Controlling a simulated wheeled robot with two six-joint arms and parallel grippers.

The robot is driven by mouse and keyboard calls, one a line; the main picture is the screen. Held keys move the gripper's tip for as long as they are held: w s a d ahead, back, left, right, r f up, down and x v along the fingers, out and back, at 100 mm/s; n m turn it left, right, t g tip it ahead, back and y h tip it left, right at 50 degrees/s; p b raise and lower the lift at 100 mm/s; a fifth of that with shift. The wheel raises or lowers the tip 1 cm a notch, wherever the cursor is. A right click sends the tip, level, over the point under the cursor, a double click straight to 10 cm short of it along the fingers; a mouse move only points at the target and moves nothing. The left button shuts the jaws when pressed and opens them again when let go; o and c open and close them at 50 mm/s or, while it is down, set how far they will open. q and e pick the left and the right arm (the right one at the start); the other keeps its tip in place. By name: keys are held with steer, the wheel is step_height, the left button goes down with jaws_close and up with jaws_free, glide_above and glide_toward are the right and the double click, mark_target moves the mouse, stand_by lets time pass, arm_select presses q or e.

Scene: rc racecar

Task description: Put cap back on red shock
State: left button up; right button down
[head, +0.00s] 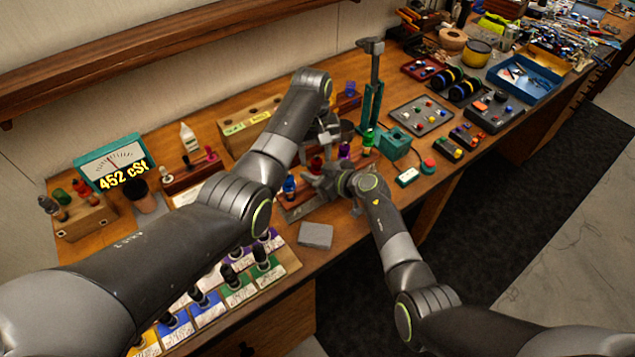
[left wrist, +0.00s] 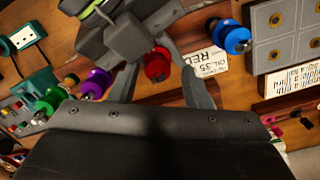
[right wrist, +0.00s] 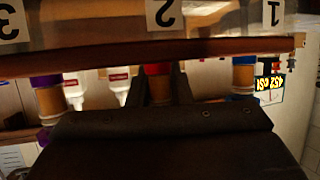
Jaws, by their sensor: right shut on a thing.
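The red shock (head: 315,164) stands in the shock rack between a blue shock (head: 289,186) and a purple shock (head: 344,150). My right gripper (head: 319,178) is shut on the red shock's body. The right wrist view, which is upside down, shows the shock's tan body and red end (right wrist: 158,69) between the fingers. My left gripper (head: 326,142) is above the rack with its fingers apart. In the left wrist view, the red top (left wrist: 157,66) shows between the open left fingers, below them and not touched. I cannot tell whether this top is a seated cap.
A green shock (head: 367,141) stands at the rack's right end. A card reading RED (left wrist: 208,63) lies near the rack. A grey block (head: 316,236) sits at the table's front edge. A viscosity display (head: 110,162) stands at the left. Both my arms crowd the space over the rack.

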arm_select(q)
steer(key=shift+d+r, duration=0.1)
steer(key=shift+d, duration=0.1)
steer(key=shift+a+r, duration=0.1)
steer(key=shift+r, duration=2.15)
steer(key=shift+c, duration=0.4)
steer(key=n, duration=0.1)
steer(key=r+n, duration=0.1)
steer(key=n, duration=0.3)
steer(key=shift+a+r, duration=0.1)
steer(key=shift+r, duration=0.25)
steer(key=n, duration=0.1)
steer(key=r+n, duration=0.1)
steer(key=n, duration=0.2)
steer(key=shift+r+n, duration=0.25)
steer(key=shift+n, duration=0.15)
steer(key=shift+s+f, duration=0.1)
steer(key=shift+f, duration=3.9)
